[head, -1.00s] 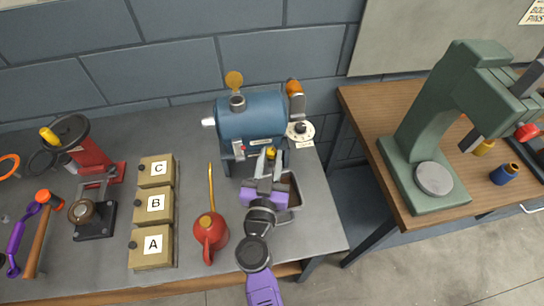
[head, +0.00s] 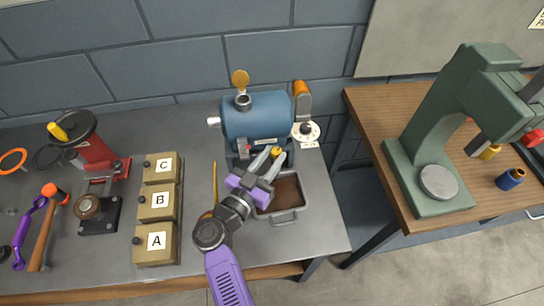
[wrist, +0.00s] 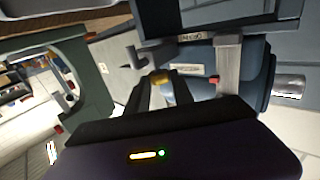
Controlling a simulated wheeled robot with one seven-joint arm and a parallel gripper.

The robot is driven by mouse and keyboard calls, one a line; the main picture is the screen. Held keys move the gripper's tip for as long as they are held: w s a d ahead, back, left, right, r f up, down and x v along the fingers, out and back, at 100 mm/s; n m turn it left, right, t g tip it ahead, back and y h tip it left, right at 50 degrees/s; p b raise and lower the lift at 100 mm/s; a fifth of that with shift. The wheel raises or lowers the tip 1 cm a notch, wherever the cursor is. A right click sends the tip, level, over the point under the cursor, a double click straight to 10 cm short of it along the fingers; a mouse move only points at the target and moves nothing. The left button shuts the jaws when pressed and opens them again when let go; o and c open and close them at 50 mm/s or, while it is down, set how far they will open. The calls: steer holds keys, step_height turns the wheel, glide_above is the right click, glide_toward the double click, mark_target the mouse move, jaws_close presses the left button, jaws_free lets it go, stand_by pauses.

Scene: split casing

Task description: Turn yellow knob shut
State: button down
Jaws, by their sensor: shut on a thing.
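The yellow knob (head: 277,151) is low on the front of the blue casing (head: 258,115), above the tray. My gripper (head: 271,159) is at the knob, reaching up from the lower left with its fingers tilted. It is shut on the knob, which is partly covered by the fingers. In the wrist view the yellow knob (wrist: 159,78) shows at the left finger, and the blue casing (wrist: 255,75) lies behind the right finger. The knob's exact angle is hard to tell.
A brown-filled tray (head: 287,217) sits just below my gripper. A white dial (head: 307,133) and an orange handle (head: 303,100) are at the casing's right. Boxes A, B and C (head: 158,202) stand to the left. My arm mostly hides a red oil can; its spout (head: 214,183) shows.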

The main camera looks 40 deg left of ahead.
steer(key=shift+r, duration=0.15)
steer(key=c, duration=1.1)
jaws_free()
step_height(320, 180, up, 20)
